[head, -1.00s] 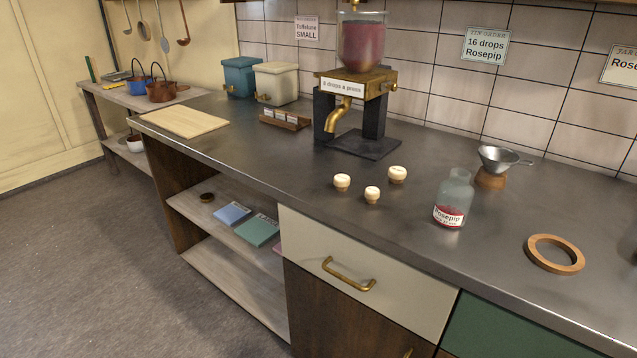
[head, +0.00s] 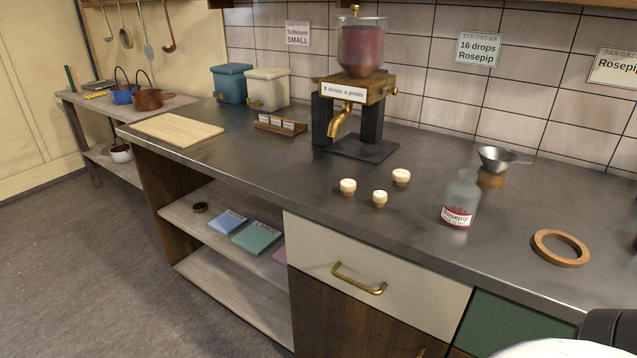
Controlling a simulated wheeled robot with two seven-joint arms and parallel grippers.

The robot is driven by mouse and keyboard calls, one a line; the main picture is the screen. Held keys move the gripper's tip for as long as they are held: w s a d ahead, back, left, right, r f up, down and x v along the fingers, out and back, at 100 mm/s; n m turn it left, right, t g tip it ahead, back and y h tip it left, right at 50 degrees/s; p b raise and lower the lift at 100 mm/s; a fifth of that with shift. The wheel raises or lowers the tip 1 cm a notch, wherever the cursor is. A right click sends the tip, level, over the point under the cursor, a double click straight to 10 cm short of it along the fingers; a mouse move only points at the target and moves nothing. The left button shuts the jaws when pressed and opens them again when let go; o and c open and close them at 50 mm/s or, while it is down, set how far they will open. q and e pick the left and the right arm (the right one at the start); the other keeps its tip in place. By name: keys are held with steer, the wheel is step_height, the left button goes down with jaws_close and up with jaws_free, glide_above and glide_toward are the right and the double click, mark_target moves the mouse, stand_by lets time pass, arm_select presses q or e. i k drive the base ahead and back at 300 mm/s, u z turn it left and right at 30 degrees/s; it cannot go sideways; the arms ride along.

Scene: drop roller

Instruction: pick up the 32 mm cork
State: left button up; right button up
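Three small pale-topped corks stand on the dark counter in the head view: a left cork (head: 348,187), a front cork (head: 380,198) and a back right cork (head: 401,177). Each has a cream top and a narrower brown lower part. They stand apart from each other. No size marking is readable on them, so I cannot tell which is the 32 mm one. Neither of my grippers shows. Only a black and white part of my own arm shows at the lower right corner, well apart from the corks.
A glass Rosepip bottle (head: 461,199) stands right of the corks. A drop dispenser (head: 362,90) stands behind them. A metal funnel (head: 497,158) on a wooden stand and a wooden ring (head: 561,248) are farther right. The counter (head: 270,170) left of the corks is clear.

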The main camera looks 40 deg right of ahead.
mark_target(348, 186)
steer(key=i, duration=2.6)
steer(key=z, duration=3.2)
